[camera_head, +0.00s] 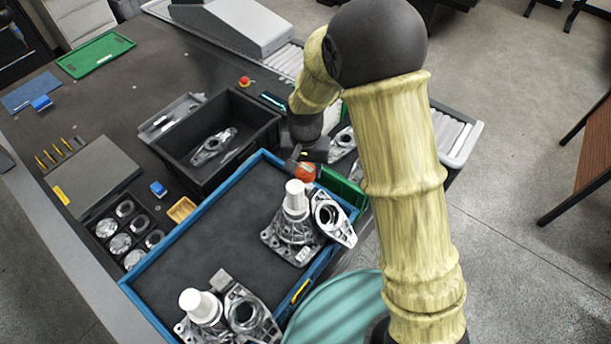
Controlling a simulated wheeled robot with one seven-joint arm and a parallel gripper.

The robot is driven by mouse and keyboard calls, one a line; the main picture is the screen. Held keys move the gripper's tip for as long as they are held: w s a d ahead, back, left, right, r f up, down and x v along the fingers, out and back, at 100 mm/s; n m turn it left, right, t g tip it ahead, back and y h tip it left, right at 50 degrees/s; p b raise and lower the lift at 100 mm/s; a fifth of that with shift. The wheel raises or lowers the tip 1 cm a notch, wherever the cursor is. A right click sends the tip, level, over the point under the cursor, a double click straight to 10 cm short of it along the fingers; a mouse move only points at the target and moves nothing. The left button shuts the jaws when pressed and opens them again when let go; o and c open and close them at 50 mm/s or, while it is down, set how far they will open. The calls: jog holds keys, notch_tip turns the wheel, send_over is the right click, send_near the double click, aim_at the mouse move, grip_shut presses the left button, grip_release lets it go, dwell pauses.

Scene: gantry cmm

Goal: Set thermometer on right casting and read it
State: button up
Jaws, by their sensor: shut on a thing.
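My gripper (302,163) is shut on a small orange-red round thing (305,173), which looks like the thermometer. Its face and any reading cannot be made out. My gripper hangs over the far right end of the blue-rimmed tray (205,222), just beyond the right casting. The right casting (293,232) is a silver metal part with a white cylinder upright on top, inside the tray. The orange thing appears close behind the white cylinder, and I cannot tell whether it touches the casting. The left casting (203,318), with a similar white cylinder, stands at the tray's near end.
Flat silver brackets (333,218) lean beside the castings. A black bin (232,103) with one metal part lies behind the tray. A green bin (345,188) stands right of it, partly behind my arm. A teal round top (340,312) is at the front. The tray's middle is clear.

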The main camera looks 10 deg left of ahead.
aim_at(306, 186)
jog(key=shift+f, duration=0.2)
jog(key=shift+f+p, duration=0.55)
jog(key=shift+f, duration=1.55)
jog(key=shift+f, duration=0.15)
jog(key=o, duration=1.1)
